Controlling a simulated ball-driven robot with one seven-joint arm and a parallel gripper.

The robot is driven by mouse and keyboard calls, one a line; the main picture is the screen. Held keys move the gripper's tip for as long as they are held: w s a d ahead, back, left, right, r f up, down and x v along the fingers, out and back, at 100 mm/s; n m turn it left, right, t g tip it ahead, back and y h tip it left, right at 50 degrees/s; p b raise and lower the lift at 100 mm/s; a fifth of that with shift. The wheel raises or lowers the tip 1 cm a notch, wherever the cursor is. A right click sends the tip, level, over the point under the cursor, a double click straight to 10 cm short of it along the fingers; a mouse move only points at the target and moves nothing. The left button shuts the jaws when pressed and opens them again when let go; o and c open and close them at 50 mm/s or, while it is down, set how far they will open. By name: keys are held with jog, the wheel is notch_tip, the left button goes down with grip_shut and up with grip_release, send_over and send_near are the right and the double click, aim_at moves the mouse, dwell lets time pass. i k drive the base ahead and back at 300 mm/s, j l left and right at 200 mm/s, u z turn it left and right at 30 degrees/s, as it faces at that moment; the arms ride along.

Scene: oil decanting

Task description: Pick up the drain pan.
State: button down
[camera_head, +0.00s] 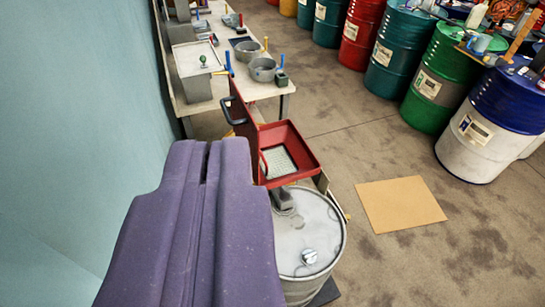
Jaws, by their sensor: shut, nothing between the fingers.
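My gripper (208,150) fills the lower left of the view, its two purple fingers pressed together and empty. Either could be the drain pan; I cannot tell which. Both are well apart from my gripper, ahead and slightly right of it in the picture. The nearer pan stands close to the table's near edge, with small blue and green items beside it.
A red open-topped tray (290,136) with a grated bottom stands behind a pale drum (319,230), right of my gripper. A wall (90,90) runs along the left. Coloured drums (433,80) line the right. The floor between has a cardboard sheet (400,204).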

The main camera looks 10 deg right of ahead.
aim_at(253, 48)
jog(key=i+l+z, duration=0.3)
jog(key=l+z, duration=0.2)
jog(key=l, duration=0.25)
jog(key=i+l+z, duration=0.45)
jog(key=l, duration=0.25)
jog(key=i+l+z, duration=0.85)
jog(key=i+z, duration=0.15)
jog(key=i+u, duration=0.45)
jog(key=i+l+u, duration=0.15)
jog(key=i+u, duration=0.3)
jog(key=i+j+u, duration=0.2)
jog(key=i+u, duration=0.7)
jog(key=i+l+u, duration=0.1)
jog(key=i+u, duration=0.55)
jog(key=i, duration=1.7)
jog(key=i+j+u, duration=0.15)
jog(key=i+u, duration=0.2)
jog(key=i, duration=0.4)
jog(key=i+l+u, duration=0.1)
jog(key=i+u, duration=0.3)
jog(key=i, duration=0.4)
